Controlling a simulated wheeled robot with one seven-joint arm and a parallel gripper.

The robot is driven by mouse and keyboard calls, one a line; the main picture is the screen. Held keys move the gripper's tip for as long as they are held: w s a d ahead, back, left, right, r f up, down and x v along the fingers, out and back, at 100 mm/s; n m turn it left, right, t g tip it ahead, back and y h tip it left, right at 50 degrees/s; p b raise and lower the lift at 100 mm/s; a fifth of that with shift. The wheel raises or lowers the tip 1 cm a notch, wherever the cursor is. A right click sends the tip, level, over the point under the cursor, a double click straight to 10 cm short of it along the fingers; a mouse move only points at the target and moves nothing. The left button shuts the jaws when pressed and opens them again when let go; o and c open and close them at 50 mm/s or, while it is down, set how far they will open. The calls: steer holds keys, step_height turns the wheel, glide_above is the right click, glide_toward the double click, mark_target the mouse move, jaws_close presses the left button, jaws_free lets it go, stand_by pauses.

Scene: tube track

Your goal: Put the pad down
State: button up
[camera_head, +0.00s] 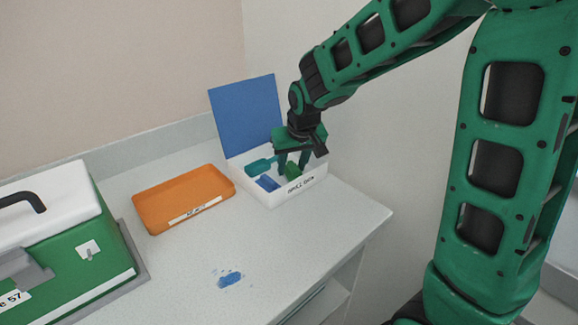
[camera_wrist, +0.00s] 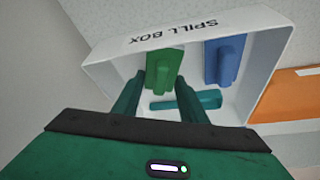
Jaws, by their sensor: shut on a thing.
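My gripper (camera_head: 293,162) reaches down into the white spill box (camera_head: 279,199) and is shut on a green pad (camera_head: 293,171). In the wrist view the pad (camera_wrist: 164,68) sits between the fingertips (camera_wrist: 158,80), near the labelled wall of the box (camera_wrist: 110,52). I cannot tell whether the pad touches the box floor. A blue pad (camera_head: 267,183) lies in the box beside it; it also shows in the wrist view (camera_wrist: 225,60). A teal item (camera_head: 260,166) lies in the box too, partly behind the fingers in the wrist view (camera_wrist: 190,102).
The box's blue lid (camera_head: 243,115) stands open at the back. An orange tray (camera_head: 183,197) is left of the box. A green and white case (camera_head: 60,245) stands at the far left. A blue blob with splashes (camera_head: 230,279) is on the counter (camera_head: 300,240), whose front is otherwise clear.

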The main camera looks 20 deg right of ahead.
steer(key=shift+f, duration=0.15)
steer(key=o, duration=1)
steer(key=shift+d, duration=0.15)
steer(key=shift+s+r, duration=0.1)
steer(key=shift+r, duration=0.2)
steer(key=v, duration=1.1)
steer(key=shift+s+r, duration=0.15)
steer(key=shift+r, duration=0.15)
steer(key=shift+a, duration=0.2)
